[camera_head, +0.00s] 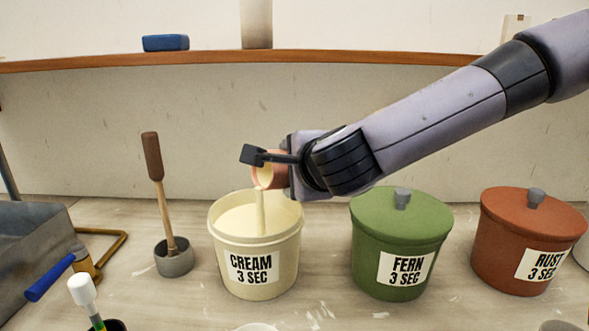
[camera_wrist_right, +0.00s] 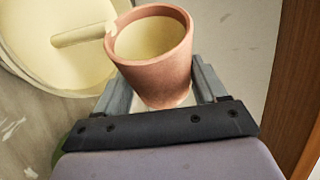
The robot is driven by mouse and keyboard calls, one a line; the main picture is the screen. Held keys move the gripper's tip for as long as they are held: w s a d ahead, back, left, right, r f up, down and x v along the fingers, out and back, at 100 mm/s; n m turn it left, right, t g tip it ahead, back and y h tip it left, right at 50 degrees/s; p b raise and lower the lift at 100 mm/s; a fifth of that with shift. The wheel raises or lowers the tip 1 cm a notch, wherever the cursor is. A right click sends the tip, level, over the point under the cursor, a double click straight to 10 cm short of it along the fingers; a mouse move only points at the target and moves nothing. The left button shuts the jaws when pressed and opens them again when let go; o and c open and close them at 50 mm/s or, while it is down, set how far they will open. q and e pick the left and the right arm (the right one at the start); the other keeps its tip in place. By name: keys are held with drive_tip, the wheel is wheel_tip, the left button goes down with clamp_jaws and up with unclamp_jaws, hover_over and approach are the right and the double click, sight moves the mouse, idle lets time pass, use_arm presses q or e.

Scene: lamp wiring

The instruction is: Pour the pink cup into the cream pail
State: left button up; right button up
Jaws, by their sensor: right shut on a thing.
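The pink cup (camera_head: 268,172) is held tilted above the cream pail (camera_head: 257,283). A cream-coloured stream (camera_head: 260,212) runs from its lip down into the pail, which is open and holds cream liquid. My right gripper (camera_head: 270,158) is shut on the cup. In the right wrist view my right gripper (camera_wrist_right: 160,88) has a finger on each side of the cup (camera_wrist_right: 155,65), and cream liquid shows inside it. The stream leaves its rim at the left, over the cream pail (camera_wrist_right: 78,90). My left gripper is not in view.
A lidded green pail (camera_head: 385,270) labelled FERN and a lidded red-brown pail (camera_head: 500,265) labelled RUST stand to the right. A wooden-handled tool (camera_head: 157,175) stands in a grey holder (camera_head: 175,262) to the left. A grey metal tray (camera_head: 35,255) is at the far left. A blue block (camera_head: 166,43) lies on the shelf.

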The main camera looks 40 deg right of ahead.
drive_tip(key=shift+a+f+n+h, duration=0.3)
drive_tip(key=shift+f+n+h, duration=0.1)
drive_tip(key=shift+n, duration=0.2)
drive_tip(key=shift+a+n+t+h, duration=0.2)
drive_tip(key=shift+n+t+h, duration=0.1)
drive_tip(key=shift+n, duration=0.1)
drive_tip(key=shift+a+r+n+t+h+b, duration=0.3)
drive_tip(key=shift+n+h, duration=0.1)
drive_tip(key=shift+n, duration=0.1)
drive_tip(key=shift+a+r+n, duration=0.1)
drive_tip(key=shift+n, duration=0.2)
drive_tip(key=shift+a+r+n+t+h, duration=0.3)
drive_tip(key=shift+a+r+n+h, duration=0.1)
drive_tip(key=shift+n+h, duration=0.15)
drive_tip(key=shift+s, duration=0.1)
idle(0.7)
